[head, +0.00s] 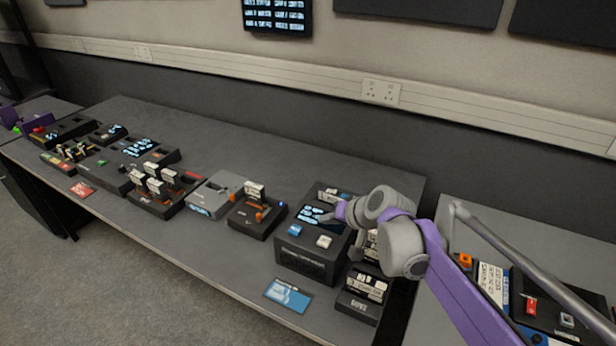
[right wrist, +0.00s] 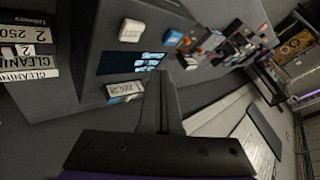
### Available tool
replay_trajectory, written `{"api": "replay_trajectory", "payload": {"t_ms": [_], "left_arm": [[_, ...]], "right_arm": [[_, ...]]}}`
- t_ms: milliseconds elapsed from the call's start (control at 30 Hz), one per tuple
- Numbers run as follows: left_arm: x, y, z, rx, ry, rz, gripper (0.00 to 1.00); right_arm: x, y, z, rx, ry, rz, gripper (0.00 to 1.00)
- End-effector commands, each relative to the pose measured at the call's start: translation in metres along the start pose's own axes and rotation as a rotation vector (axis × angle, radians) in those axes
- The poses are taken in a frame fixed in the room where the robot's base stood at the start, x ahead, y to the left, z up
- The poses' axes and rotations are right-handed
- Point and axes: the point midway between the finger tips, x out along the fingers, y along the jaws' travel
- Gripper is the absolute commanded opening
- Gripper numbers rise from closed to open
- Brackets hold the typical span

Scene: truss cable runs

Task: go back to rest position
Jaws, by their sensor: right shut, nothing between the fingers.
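My right gripper (head: 328,217) is over the large black box (head: 305,262) near the right end of the long table. Its fingers point left in the head view and are shut with nothing between them. In the right wrist view the closed fingers (right wrist: 165,88) reach up toward the same box, beside its lit screen (right wrist: 132,62). I cannot tell from these views whether the fingertips touch the box. My right arm (head: 455,275) comes in from the lower right.
The long grey table (head: 225,155) carries several consoles with switches. A small black box with white labels (head: 362,293) sits under my right wrist. A blue card (head: 288,295) lies at the front edge. A second table (head: 435,320) stands at right. The table's back strip is clear.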

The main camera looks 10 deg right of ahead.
Motion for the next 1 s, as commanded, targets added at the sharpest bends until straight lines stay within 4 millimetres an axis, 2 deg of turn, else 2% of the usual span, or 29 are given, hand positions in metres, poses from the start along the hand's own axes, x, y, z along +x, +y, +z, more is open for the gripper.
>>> {"api": "replay_trajectory", "payload": {"t_ms": [133, 267, 367, 500, 600, 700, 833, 1000], "left_arm": [[0.0, 0.0, 0.0, 0.0, 0.0, 0.0, 0.5], [-0.002, 0.0, -0.002, 0.0, 0.001, 0.0, 0.5], [-0.003, 0.0, -0.003, 0.0, 0.002, 0.0, 0.5], [-0.006, 0.0, -0.005, 0.0, 0.004, 0.0, 0.5], [-0.007, 0.0, -0.006, 0.0, 0.005, 0.0, 0.5], [-0.008, 0.0, -0.007, 0.0, 0.006, 0.0, 0.5], [-0.009, 0.0, -0.008, 0.0, 0.006, 0.0, 0.5], [-0.009, 0.0, -0.008, 0.0, 0.006, 0.0, 0.5]], "right_arm": [[-0.005, 0.001, 0.007, -0.01, -0.005, 0.01, 0.0], [-0.028, 0.009, 0.041, -0.052, -0.031, 0.059, 0.0], [-0.053, 0.022, 0.084, -0.107, -0.062, 0.124, 0.0], [-0.087, 0.051, 0.152, -0.189, -0.106, 0.229, 0.0], [-0.106, 0.074, 0.195, -0.24, -0.131, 0.3, 0.0], [-0.118, 0.095, 0.229, -0.28, -0.151, 0.359, 0.0], [-0.127, 0.113, 0.255, -0.313, -0.165, 0.408, 0.0], [-0.13, 0.12, 0.265, -0.325, -0.171, 0.428, 0.0]]}}
